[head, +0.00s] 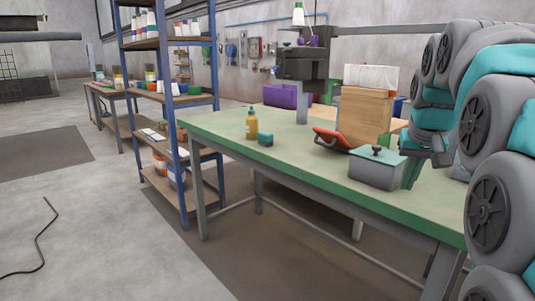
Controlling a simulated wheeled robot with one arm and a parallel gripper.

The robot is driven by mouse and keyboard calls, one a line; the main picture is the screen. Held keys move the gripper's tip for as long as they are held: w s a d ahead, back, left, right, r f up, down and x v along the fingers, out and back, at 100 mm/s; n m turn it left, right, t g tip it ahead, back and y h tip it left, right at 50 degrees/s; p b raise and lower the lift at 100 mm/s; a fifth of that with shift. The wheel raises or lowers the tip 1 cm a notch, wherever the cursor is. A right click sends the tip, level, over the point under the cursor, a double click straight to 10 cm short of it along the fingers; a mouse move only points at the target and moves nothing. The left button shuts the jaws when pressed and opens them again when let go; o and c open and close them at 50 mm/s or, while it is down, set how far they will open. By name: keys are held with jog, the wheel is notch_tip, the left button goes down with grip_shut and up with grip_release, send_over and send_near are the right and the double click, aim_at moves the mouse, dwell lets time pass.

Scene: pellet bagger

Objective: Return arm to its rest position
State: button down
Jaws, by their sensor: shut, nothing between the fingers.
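My arm, grey with teal sections, is folded at the right of the head view. My gripper (411,171) points down at its end and is shut with nothing in it. It is just right of a grey lidded box (376,172) with a dark knob, which stands on the green-topped workbench (310,150). In the picture the gripper overlaps the box's right edge; I cannot tell whether they touch.
On the bench are a yellow bottle (251,123), a teal block (265,140), a red-edged tilted item (332,139), a wooden box (364,115) and a dark machine (302,66). A blue shelf rack (180,120) stands left. A cable (42,235) lies on open floor.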

jog(key=s+a+f+n+g, duration=0.1)
jog(key=s+a+f+g, duration=0.1)
jog(key=s+a+f, duration=0.3)
jog(key=s+a+f+n+g, duration=0.1)
jog(key=s+a+f, duration=0.4)
jog(key=s+f, duration=0.7)
jog(key=s+a+f+n+g+y, duration=0.1)
jog(key=s+a+f+g, duration=0.2)
jog(key=s, duration=1.4)
notch_tip(320, 180, down, 5)
jog(key=shift+a+f, duration=0.15)
jog(key=shift+a, duration=0.9)
jog(key=shift+w, duration=0.15)
